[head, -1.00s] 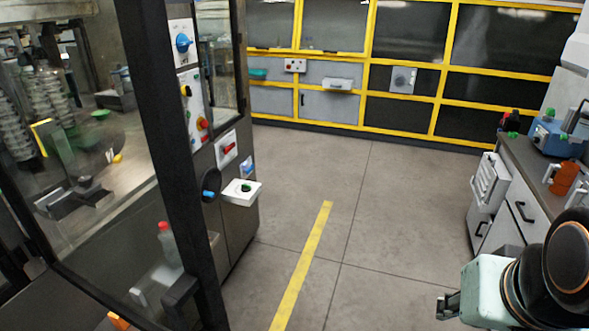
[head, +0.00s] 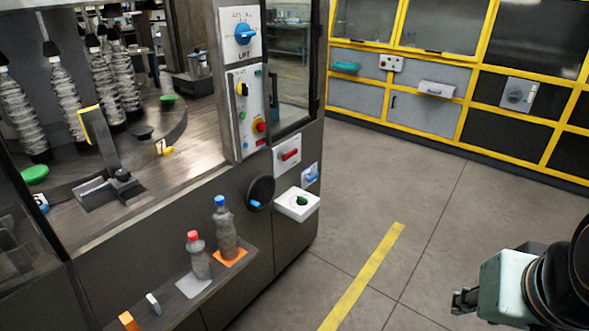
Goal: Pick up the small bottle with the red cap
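The small bottle with the red cap (head: 199,260) stands upright on a pale grey square pad on the machine's front shelf (head: 180,318), in the lower left of the head view. Its body is clear grey. A taller bottle with a blue cap (head: 226,234) stands just behind it to the right, on an orange pad (head: 234,260). My gripper (head: 462,300) is at the lower right, well apart from both bottles. Its fingers are dark, small and partly hidden, so I cannot tell whether they are open.
A dark frame post (head: 48,225) stands at the left. Small orange and grey pieces sit at the shelf's near end. Floor around the yellow line (head: 362,277) is clear.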

